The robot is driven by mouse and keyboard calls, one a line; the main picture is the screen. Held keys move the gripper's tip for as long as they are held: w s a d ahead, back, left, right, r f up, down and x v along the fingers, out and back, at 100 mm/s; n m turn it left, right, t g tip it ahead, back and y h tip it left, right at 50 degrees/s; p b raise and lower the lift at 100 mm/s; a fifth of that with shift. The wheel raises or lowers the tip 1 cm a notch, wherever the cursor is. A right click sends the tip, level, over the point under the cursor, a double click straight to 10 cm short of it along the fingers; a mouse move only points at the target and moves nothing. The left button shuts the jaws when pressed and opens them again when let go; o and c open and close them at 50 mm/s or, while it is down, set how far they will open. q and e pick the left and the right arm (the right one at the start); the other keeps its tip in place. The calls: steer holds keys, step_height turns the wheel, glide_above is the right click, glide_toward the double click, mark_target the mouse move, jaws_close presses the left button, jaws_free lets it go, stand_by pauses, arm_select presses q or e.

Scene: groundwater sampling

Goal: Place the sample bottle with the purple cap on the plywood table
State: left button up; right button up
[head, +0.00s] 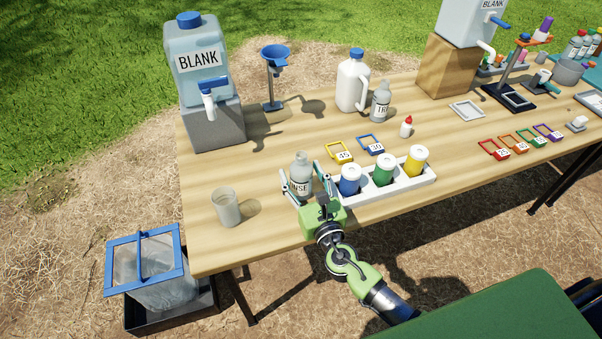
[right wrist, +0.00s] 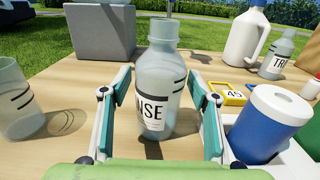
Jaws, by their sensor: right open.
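My right gripper (head: 302,178) is open, with its two fingers on either side of a clear RINSE bottle (head: 301,167) on the plywood table (head: 290,222). The right wrist view shows the RINSE bottle (right wrist: 157,85) upright between the spread fingers, with a gap at each side. My left gripper is not in view.
A clear beaker (head: 227,207) stands left of the RINSE bottle. Behind are a BLANK jug (head: 197,60), a blue funnel stand (head: 273,75) and a white jug (head: 352,85).

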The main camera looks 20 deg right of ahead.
steer(key=s+b, duration=0.1)
steer(key=s, duration=1)
steer(key=shift+s+d+b, duration=0.2)
steer(key=shift+s+b, duration=0.15)
steer(key=shift+b, duration=0.05)
